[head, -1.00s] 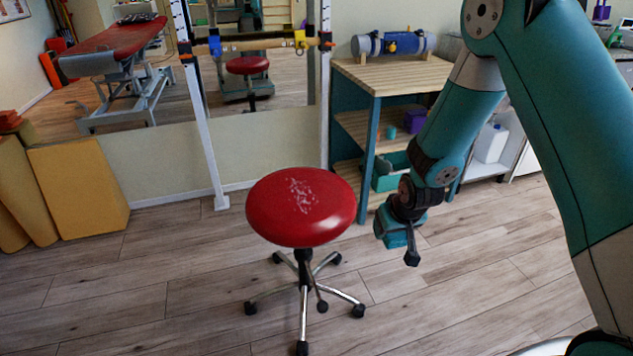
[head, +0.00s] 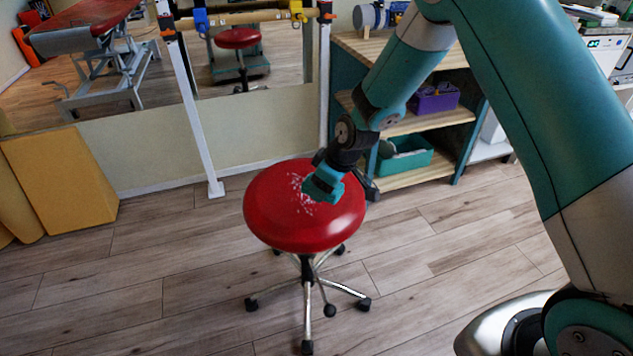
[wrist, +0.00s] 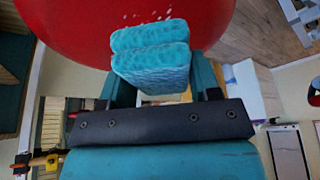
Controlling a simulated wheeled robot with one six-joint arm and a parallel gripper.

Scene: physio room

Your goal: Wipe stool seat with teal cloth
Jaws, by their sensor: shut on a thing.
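The stool has a round red seat (head: 270,215) on a chrome base with castors. White specks (head: 300,190) lie on the seat's middle, and my gripper partly covers that area in the head view. My gripper (head: 325,187) is over the right half of the seat. It is shut on the folded teal cloth (wrist: 152,58), which sticks out past the fingers in the wrist view. The red seat also fills the top of the wrist view (wrist: 80,25), with a few white specks beside the cloth. I cannot tell whether the cloth touches the seat.
A wooden shelf unit (head: 425,122) with a purple box (head: 434,98) and a teal bin (head: 405,163) stands behind the stool to the right. A white upright post (head: 188,110) and mirror are behind. Yellow blocks (head: 62,175) stand at left. Floor around the stool is clear.

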